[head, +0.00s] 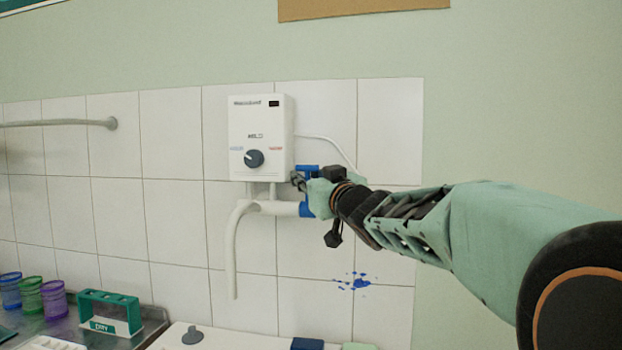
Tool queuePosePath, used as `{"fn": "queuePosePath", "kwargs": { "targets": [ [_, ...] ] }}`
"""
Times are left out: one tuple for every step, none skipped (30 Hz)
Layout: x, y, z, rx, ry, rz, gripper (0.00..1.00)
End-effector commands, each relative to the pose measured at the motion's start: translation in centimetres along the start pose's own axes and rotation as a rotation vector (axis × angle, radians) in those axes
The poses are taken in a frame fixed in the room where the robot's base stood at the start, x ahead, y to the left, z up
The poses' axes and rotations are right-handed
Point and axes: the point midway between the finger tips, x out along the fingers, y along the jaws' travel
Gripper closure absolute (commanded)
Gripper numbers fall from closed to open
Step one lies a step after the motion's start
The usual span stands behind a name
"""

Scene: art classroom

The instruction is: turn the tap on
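A white water heater (260,138) with a dark round dial (254,159) is on the tiled wall. Below it a white pipe and spout (235,245) bend down, empty of visible water. Blue parts, seemingly of the tap, show at the pipe's right end: an upper blue piece (308,168) and a lower blue collar (305,210). My gripper (298,182) reaches in from the right and is right at these blue parts, just below the heater's lower right corner. Its dark fingertips are small and partly hidden, so I cannot tell whether they touch or grip the blue piece.
Below are a white sink or counter top (230,340) and a teal rack (108,312). Blue, green and purple mesh cups (53,300) stand at the far left. A rail (60,123) runs along the left wall. A blue paint splash (354,282) marks the tiles.

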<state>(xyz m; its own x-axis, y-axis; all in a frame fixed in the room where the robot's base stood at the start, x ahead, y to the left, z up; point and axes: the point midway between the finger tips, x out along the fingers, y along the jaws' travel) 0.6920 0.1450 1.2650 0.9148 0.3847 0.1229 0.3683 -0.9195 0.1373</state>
Motion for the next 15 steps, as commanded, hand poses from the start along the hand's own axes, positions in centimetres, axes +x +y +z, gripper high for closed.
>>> {"fn": "queuePosePath", "kwargs": {
  "targets": [
    [-0.1, -0.3, -1.8, -0.008, 0.029, -0.007, 0.73],
    [-0.3, -0.3, -1.8, -0.008, 0.029, -0.007, 0.73],
    [-0.5, -0.2, -1.8, -0.009, 0.029, -0.006, 0.73],
    [-0.7, -0.2, -1.8, -0.009, 0.029, -0.005, 0.73],
    [-0.9, -0.1, -1.8, -0.01, 0.028, -0.004, 0.73],
    [-1.2, -0.1, -1.8, -0.01, 0.028, -0.003, 0.73],
    [-1.4, 0.0, -1.8, -0.01, 0.028, -0.002, 0.73],
    [-1.7, 0.0, -1.8, -0.01, 0.028, -0.002, 0.73],
    [-1.9, 0.1, -1.8, -0.009, 0.028, -0.001, 0.73],
    [-2.2, 0.1, -1.8, -0.009, 0.028, 0.0, 0.73],
    [-2.4, 0.2, -1.8, -0.008, 0.028, 0.0, 0.73],
    [-2.7, 0.2, -1.8, -0.008, 0.028, 0.001, 0.73],
    [-2.9, 0.2, -1.9, -0.008, 0.028, 0.001, 0.73],
    [-3.1, 0.2, -1.9, -0.008, 0.028, 0.002, 0.73],
    [-3.4, 0.3, -1.8, -0.007, 0.027, 0.002, 0.73]
  ]
}}
